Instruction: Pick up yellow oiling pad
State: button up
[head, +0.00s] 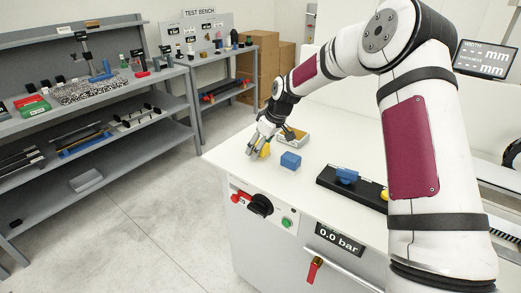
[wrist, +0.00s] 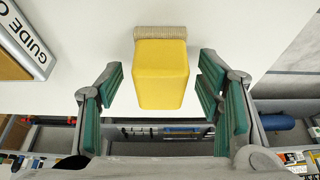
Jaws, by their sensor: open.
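The yellow oiling pad (wrist: 162,75) is a yellow block with a beige, ribbed strip along one end. In the wrist view it sits between the two green-lined fingers of my gripper (wrist: 158,90), with a gap on both sides. The fingers are apart and do not touch it. In the head view my gripper (head: 258,148) is low over the near left corner of the white bench top. The pad (head: 265,151) shows there only as a small yellow patch, partly hidden by the fingers.
A blue block (head: 290,161) stands right of my gripper on the bench top (head: 330,135). A box labelled GUIDE (wrist: 28,40) lies close by in the wrist view. A black tray (head: 350,187) with blue and yellow parts is farther right. The bench edge is near the pad.

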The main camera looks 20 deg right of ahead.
jog(key=c, duration=1.3)
jog(key=shift+r, duration=0.65)
notch_tip(320, 180, up, 2)
jog(key=shift+w+r+b, duration=0.1)
jog(key=shift+b, duration=0.35)
jog(key=s, duration=0.5)
jog(key=s+r+p, duration=0.1)
jog(key=s, duration=1)
jog(key=shift+s+r, duration=0.15)
jog(key=shift+r, duration=0.05)
